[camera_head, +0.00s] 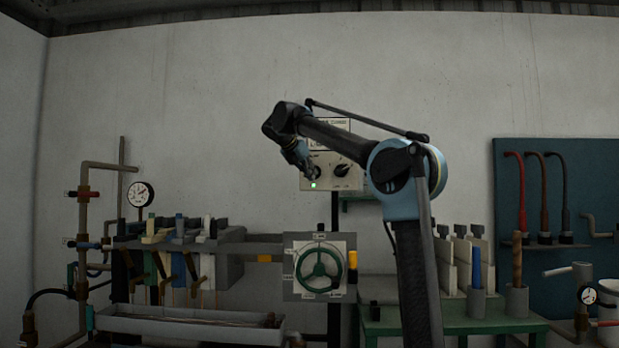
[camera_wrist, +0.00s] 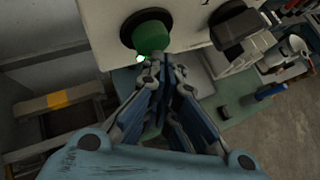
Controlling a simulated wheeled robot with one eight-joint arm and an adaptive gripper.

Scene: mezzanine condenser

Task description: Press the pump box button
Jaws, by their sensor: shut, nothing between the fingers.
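The pump box (camera_head: 345,184) is a pale panel on the back wall, with dark knobs and a small lit green lamp (camera_head: 314,185). My gripper (camera_head: 311,174) is in front of the panel's left part and hides some of it. In the wrist view, a round green button (camera_wrist: 151,37) in a dark collar sits on the panel face, with the glowing lamp (camera_wrist: 140,59) just below it. My gripper (camera_wrist: 163,62) is shut and empty, its fingertips just below and right of the button. I cannot tell whether they touch it. A black knob (camera_wrist: 232,22) is to the right.
A square plate with a green handwheel (camera_head: 320,268) stands below the panel. A rack of levers (camera_head: 180,240) and a grey trough (camera_head: 185,325) are at left. A green bench (camera_head: 480,322) and a teal tool board (camera_head: 555,190) are at right.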

